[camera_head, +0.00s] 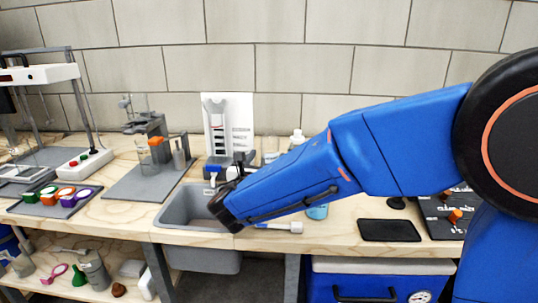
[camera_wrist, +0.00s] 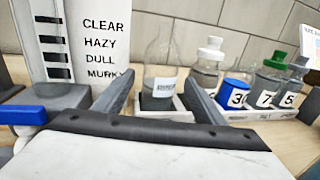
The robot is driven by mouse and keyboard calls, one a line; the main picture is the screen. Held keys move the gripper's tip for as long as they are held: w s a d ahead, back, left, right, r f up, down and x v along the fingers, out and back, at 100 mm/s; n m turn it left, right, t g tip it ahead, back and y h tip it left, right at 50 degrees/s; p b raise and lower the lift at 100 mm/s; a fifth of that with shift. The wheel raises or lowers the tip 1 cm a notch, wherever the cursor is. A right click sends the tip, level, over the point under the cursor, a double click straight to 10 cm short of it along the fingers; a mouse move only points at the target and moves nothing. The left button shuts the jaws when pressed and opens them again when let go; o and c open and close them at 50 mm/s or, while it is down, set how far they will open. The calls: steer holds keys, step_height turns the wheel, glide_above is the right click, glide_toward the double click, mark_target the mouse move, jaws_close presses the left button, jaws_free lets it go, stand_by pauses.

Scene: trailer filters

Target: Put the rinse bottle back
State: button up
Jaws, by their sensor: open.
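In the wrist view my gripper (camera_wrist: 160,98) has its two grey fingers spread apart with nothing held between them. A clear bottle with a small white label (camera_wrist: 160,75) stands upright beyond the gap between the fingers; its label is too blurred to read. A white-capped clear bottle (camera_wrist: 207,65) stands just right of it, behind the right finger. I cannot tell which of these, if either, is the rinse bottle. In the head view a white-capped bottle (camera_head: 298,137) shows above my blue arm, and my fingers cannot be made out clearly.
A white clarity card (camera_wrist: 105,40) stands at the left. Numbered jars with blue and green lids (camera_wrist: 270,75) stand at the right. In the head view, a grey sink (camera_head: 185,208) lies below my wrist, a white-headed tool (camera_head: 290,227) lies on the counter, and a black mat (camera_head: 389,230) lies right.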

steer(key=v, duration=0.7)
steer(key=shift+s, duration=0.35)
